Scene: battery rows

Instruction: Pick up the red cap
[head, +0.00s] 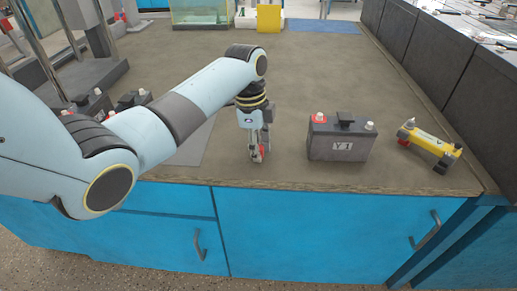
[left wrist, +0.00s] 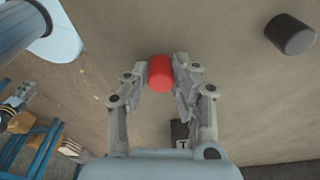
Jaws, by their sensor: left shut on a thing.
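The red cap (left wrist: 160,73) is a short red cylinder between the two fingers of my left gripper (left wrist: 158,78) in the left wrist view. The fingers are shut on its sides. In the head view my left gripper (head: 257,155) points down at the front of the bench, left of the battery marked Y1, and only a little red shows between its fingers. I cannot tell whether the cap touches the bench top. A jointed grey part (left wrist: 18,104) at the left edge of the left wrist view may be my right gripper; its jaws are unclear.
The dark Y1 battery (head: 338,139) stands close to the right of the gripper. A yellow tool with dark ends (head: 430,143) lies farther right. More batteries (head: 92,104) stand at left, partly behind my arm. A black cylinder (left wrist: 290,34) lies on the bench. The middle of the bench (head: 330,70) is clear.

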